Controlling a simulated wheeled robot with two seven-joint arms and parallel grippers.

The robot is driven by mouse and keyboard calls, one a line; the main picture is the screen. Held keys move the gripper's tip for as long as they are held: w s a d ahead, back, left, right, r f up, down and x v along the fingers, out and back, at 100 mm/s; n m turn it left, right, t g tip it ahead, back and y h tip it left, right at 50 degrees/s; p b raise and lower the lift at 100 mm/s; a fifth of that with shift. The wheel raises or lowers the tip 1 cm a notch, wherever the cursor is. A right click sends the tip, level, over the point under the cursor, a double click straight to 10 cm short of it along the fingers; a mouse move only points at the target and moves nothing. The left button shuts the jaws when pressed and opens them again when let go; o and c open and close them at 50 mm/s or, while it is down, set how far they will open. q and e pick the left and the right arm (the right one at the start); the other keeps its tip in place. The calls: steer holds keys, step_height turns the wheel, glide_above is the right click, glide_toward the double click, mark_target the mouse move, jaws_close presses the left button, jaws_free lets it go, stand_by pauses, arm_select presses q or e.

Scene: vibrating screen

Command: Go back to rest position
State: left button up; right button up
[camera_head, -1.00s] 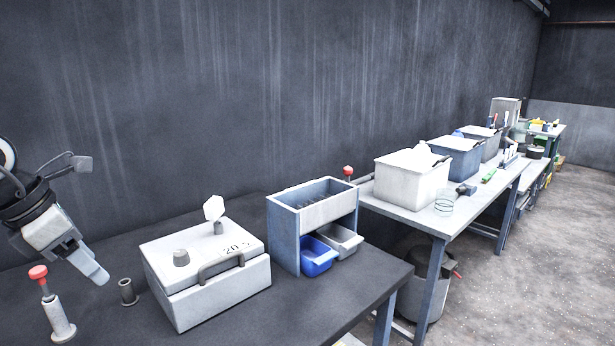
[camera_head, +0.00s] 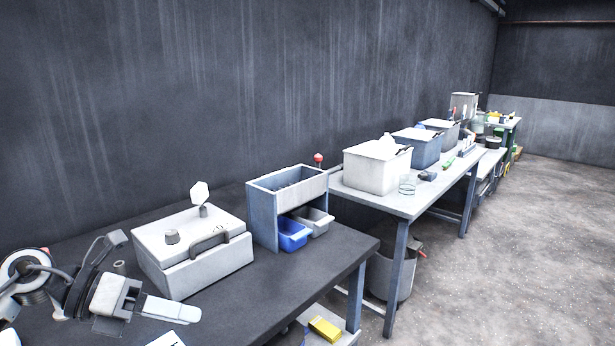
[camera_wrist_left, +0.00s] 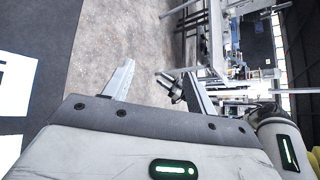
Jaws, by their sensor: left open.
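My left gripper (camera_head: 178,312) is at the lower left of the head view, over the dark table (camera_head: 320,268) and in front of the white case (camera_head: 200,262). Its two fingers stand apart and empty in the left wrist view (camera_wrist_left: 158,88), with floor behind them. The white case has a handle and a knob on its lid. My right gripper does not show. A small dark thing (camera_wrist_left: 171,88) shows between the fingers in the wrist view; I cannot tell what it is.
A grey-blue rack (camera_head: 263,212) with a blue bin (camera_head: 293,236) and a grey bin (camera_head: 318,222) stands right of the case. A second table (camera_head: 400,205) carries several tubs. A yellow item (camera_head: 325,329) lies low under the table. Open floor is at right.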

arm_select(q)
steer(key=d+f+n+t+h, duration=0.35)
steer(key=d+n+t, duration=0.3)
steer(key=n, duration=0.35)
steer(key=s+a+f+n+t+y, duration=0.1)
steer(key=s+f+n+t+y, duration=0.15)
steer(key=f+n+y, duration=0.6)
steer(key=s+a+f+n+t+y, duration=0.1)
steer(key=a+f+n+t+y, duration=0.15)
steer(key=f+n, duration=0.7)
steer(key=s+d+f+n+g+y, duration=0.2)
steer(key=s+f+n+g, duration=0.3)
steer(key=s+f+n, duration=0.3)
steer(key=s+n, duration=0.2)
steer(key=s, duration=0.1)
steer(key=shift+d+f, duration=0.25)
steer(key=shift+f, duration=0.05)
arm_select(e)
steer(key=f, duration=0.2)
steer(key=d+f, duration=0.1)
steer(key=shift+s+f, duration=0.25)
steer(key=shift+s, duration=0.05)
arm_select(q)
steer(key=shift+c, duration=0.4)
